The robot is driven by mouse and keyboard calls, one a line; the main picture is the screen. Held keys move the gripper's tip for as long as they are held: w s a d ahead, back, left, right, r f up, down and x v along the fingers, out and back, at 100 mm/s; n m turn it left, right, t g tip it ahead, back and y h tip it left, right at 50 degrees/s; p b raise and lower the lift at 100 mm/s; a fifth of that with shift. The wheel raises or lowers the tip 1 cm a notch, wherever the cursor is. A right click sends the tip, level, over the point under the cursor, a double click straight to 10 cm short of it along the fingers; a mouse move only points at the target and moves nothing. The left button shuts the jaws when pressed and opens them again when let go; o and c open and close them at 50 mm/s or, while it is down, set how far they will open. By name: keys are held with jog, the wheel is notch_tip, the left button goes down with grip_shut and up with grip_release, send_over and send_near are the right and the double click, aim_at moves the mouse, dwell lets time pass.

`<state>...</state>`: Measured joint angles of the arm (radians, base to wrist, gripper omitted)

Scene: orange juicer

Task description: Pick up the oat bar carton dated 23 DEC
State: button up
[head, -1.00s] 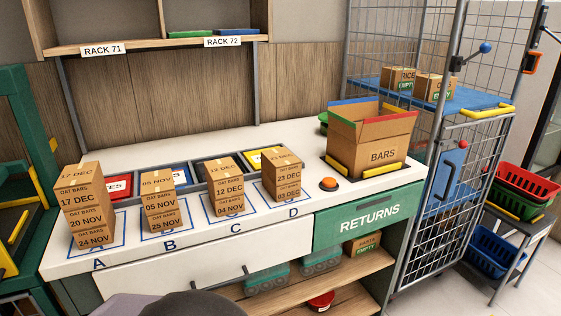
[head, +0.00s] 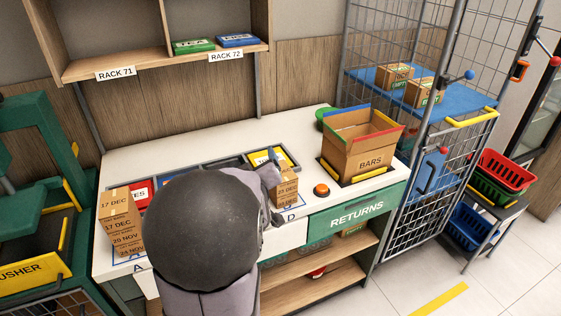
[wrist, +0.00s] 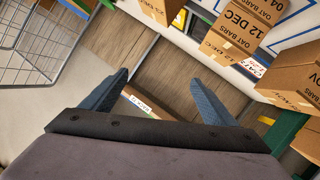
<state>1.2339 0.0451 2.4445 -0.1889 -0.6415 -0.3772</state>
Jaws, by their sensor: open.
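The oat bar carton dated 23 DEC (head: 288,183) tops the stack at spot D in the head view, its left side partly hidden by my arm. My gripper (head: 273,168) appears beside it there, but the gap is unclear. In the wrist view my gripper (wrist: 157,88) is open, with no carton between its fingers. A 12 DEC carton (wrist: 236,30) lies beyond the right finger. Another carton (wrist: 161,9) is cut off at the top; its date is unreadable.
A 17 DEC stack (head: 117,222) stands at A; my arm hides the B and C stacks. The open BARS box (head: 367,150) and an orange-red button (head: 321,189) are right of D. The RETURNS drawer front (head: 357,211) is below. The wire cage (head: 425,190) stands farther right.

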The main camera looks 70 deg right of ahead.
aim_at(288, 183)
jog(key=s+d+r+t+h+b, duration=0.2)
jog(key=s+d+r, duration=0.25)
jog(key=d, duration=0.25)
jog(key=d+f+t+y+b, duration=0.1)
jog(key=f+b, duration=0.2)
jog(key=f, duration=0.2)
jog(key=d+f+m+t+b, duration=0.1)
jog(key=f+t+b, duration=0.1)
jog(key=f+b, duration=0.2)
jog(key=s+d+f+t+y+b, duration=0.1)
jog(key=f+b, duration=0.2)
jog(key=f, duration=0.4)
jog(key=shift+d+f+y+b, duration=0.15)
jog(key=shift+d+y+b, duration=0.15)
jog(key=shift+f+m+t, duration=0.3)
jog(key=shift+p+x, duration=0.45)
jog(key=shift+x, duration=1.15)
jog(key=shift+f+p+x, duration=0.1)
jog(key=shift+p+x, duration=0.2)
jog(key=shift+x, duration=0.75)
jog(key=shift+f+p+x, duration=0.15)
jog(key=shift+p+x, duration=0.15)
jog(key=shift+x, duration=0.75)
jog(key=shift+w+a, duration=0.1)
jog(key=shift+a, duration=0.05)
jog(key=shift+c, duration=0.5)
